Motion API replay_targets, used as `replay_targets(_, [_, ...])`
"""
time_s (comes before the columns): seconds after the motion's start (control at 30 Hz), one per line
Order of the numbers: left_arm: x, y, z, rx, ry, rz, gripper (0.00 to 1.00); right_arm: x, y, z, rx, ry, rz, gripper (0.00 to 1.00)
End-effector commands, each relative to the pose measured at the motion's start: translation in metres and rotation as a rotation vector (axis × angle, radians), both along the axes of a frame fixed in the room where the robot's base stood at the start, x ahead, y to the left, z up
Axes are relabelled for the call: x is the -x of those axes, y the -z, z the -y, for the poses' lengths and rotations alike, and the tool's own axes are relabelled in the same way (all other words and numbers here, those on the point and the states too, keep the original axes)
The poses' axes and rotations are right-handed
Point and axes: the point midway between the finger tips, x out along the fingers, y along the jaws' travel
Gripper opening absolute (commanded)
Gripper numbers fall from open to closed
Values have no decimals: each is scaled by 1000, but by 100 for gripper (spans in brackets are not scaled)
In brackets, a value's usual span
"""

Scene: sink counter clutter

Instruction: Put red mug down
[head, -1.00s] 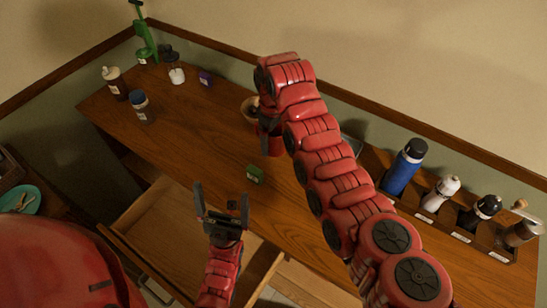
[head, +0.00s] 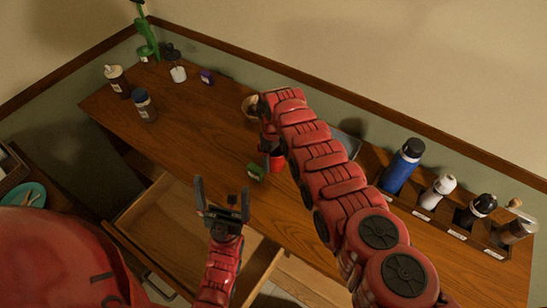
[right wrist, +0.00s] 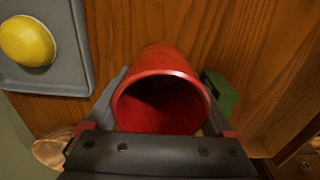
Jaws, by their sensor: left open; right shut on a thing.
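The red mug (head: 278,161) is on or just above the wooden counter, largely hidden behind my right arm in the head view. In the right wrist view the mug (right wrist: 158,95) sits between the two fingers, its dark open mouth toward the camera. My right gripper (right wrist: 160,110) is shut on it. I cannot tell whether its base touches the counter. My left gripper (head: 221,190) is open and empty, above the open drawer near the counter's front edge.
A small green box (head: 256,172) is close beside the mug. A wooden bowl (head: 250,107) stands behind. A grey tray with a yellow round thing (right wrist: 27,40) is nearby. A rack with several bottles (head: 403,166) lines the back right. The counter's left-middle is clear.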

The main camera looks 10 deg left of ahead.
Motion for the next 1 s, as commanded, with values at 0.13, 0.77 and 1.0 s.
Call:
replay_targets(0.13, [0, 2, 0, 0, 0, 0, 100, 0, 2, 0, 0, 1, 0, 11])
replay_targets(0.77, [0, -8, 0, 0, 0, 0, 100, 0, -15, 1, 1, -1, 1, 100])
replay_targets(1.0, [0, -3, 0, 0, 0, 0, 100, -2, -51, 0, -2, 1, 5, 100])
